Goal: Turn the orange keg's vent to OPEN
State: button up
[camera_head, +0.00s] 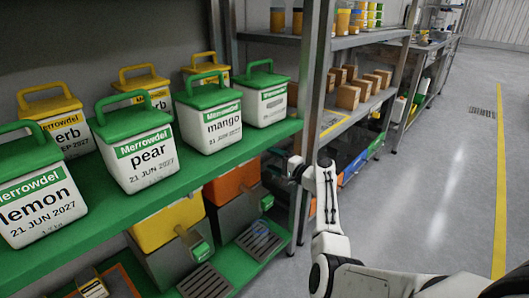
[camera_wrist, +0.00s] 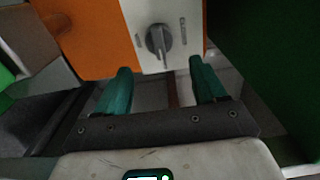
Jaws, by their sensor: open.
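The orange keg (camera_head: 235,183) sits on the lower shelf in the head view, under the green shelf. Its orange body also fills the upper left of the wrist view (camera_wrist: 95,35). A pale plate on it carries the grey vent knob (camera_wrist: 158,40), whose grip stands roughly upright in the picture. In the head view my gripper's end by the shelf post is partly hidden.
A yellow keg (camera_head: 168,224) stands left of the orange one. Labelled tubs such as pear (camera_head: 139,157) and mango (camera_head: 210,119) stand on the green shelf (camera_head: 110,222) above. A metal shelf post (camera_head: 311,100) is close to my arm. The aisle floor (camera_head: 430,170) is clear.

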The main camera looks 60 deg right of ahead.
jog(key=shift+p+v, duration=0.45)
jog(key=shift+v, duration=1.7)
jog(key=a+f+n+g+y, duration=0.2)
jog(key=a+f+n+g, duration=0.15)
jog(key=a, duration=0.65)
jog(key=a+f+n+g+y, duration=0.25)
jog(key=a+n, duration=0.25)
jog(key=a, duration=0.5)
jog(key=a+f+n+g+y, duration=0.2)
jog(key=a+f+n, duration=0.25)
jog(key=a, duration=0.55)
jog(key=s+a+r+n+g+h, duration=0.3)
jog(key=s+a+n, duration=0.4)
jog(key=s+a, duration=0.65)
jog(key=s+f+g, duration=0.5)
jog(key=s+f, duration=0.1)
jog(key=s, duration=0.4)
notch_tip(320, 180, up, 30)
jog(key=p, duration=3)
jog(key=shift+a+r+g, duration=0.15)
jog(key=shift+a+g, duration=0.15)
jog(key=shift+a, duration=0.1)
